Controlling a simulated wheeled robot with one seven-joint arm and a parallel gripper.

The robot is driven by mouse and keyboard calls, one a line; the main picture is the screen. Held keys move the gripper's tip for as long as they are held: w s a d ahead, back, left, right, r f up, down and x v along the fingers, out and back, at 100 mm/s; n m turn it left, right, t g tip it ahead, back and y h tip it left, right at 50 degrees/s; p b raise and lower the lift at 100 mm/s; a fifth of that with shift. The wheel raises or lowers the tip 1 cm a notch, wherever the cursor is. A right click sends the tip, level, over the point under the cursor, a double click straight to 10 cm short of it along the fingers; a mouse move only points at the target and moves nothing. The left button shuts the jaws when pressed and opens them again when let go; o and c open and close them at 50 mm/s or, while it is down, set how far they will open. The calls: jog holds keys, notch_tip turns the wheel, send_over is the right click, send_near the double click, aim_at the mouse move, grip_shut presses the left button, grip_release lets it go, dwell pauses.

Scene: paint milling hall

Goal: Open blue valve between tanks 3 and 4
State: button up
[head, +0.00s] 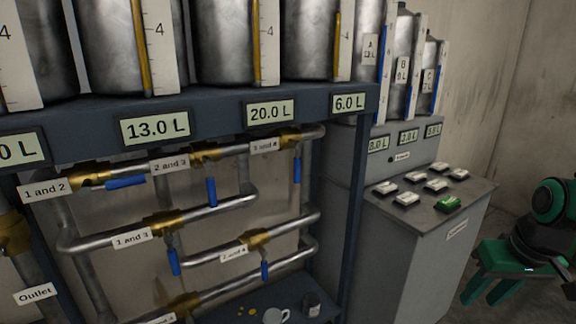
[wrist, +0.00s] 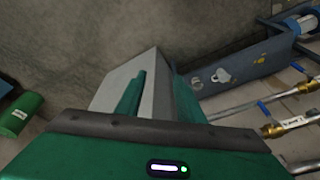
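The valve labelled "3 and 4" (head: 264,146) is on the top pipe at the right of the rack in the head view. Its brass body (head: 290,138) carries a blue lever (head: 297,170) that hangs straight down, across the pipe. My green gripper (head: 490,288) is at the lower right of the head view, beyond the grey console and well apart from the valve. Its two fingers look spread and empty; they also show in the wrist view (wrist: 158,95). I cannot tell which valve is which in the wrist view.
Other blue levers hang at "2 and 3" (head: 211,192), "1 and 3" (head: 174,262) and "2 and 4" (head: 265,270). The "1 and 2" lever (head: 125,182) lies along its pipe. A grey console (head: 425,255) and a rack post (head: 350,210) stand between gripper and valve.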

jog(key=w+a+n+t+y, duration=0.3)
jog(key=w+a+n, duration=0.2)
jog(key=w+a, duration=0.55)
jog(key=n+t+y, duration=0.5)
jog(key=t+y, duration=0.2)
jog(key=y, duration=0.2)
send_near(300, 167)
jog(key=x, duration=0.4)
jog(key=shift+w+f, duration=0.25)
jog(key=shift+w+a+r+y, duration=0.1)
jog(key=shift+w+a+y, duration=0.1)
jog(key=shift+y, duration=0.1)
jog(key=x, duration=1)
jog(key=shift+w, duration=0.1)
jog(key=shift+c, duration=0.4)
